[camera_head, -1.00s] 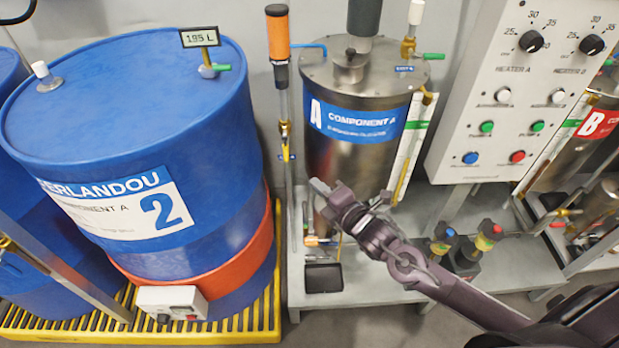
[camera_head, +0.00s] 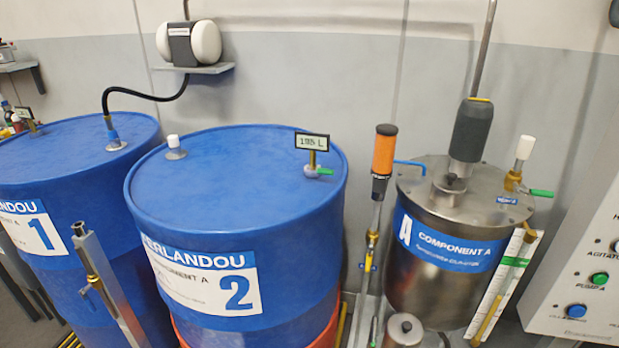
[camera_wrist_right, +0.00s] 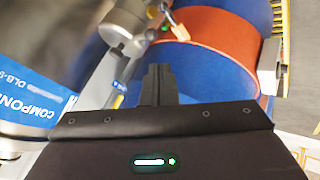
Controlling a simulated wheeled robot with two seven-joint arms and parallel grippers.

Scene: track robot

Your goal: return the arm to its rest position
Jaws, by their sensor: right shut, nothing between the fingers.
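My right gripper (camera_wrist_right: 158,85) shows in the right wrist view, its dark fingers together with nothing between them. Beyond its fingertips are a blue and orange drum (camera_wrist_right: 225,60) and a metal cylinder (camera_wrist_right: 122,25). The blue COMPONENT A label (camera_wrist_right: 25,95) is at the left of that view, on the steel tank. Neither of my arms shows in the head view, and my left gripper is in no view.
In the head view, drum 1 (camera_head: 75,150) and drum 2 (camera_head: 240,190) stand at left and centre. The steel Component A tank (camera_head: 435,290) is right of them, beside a control panel (camera_head: 580,270). An orange-handled lance (camera_head: 383,155) stands between drum 2 and the tank.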

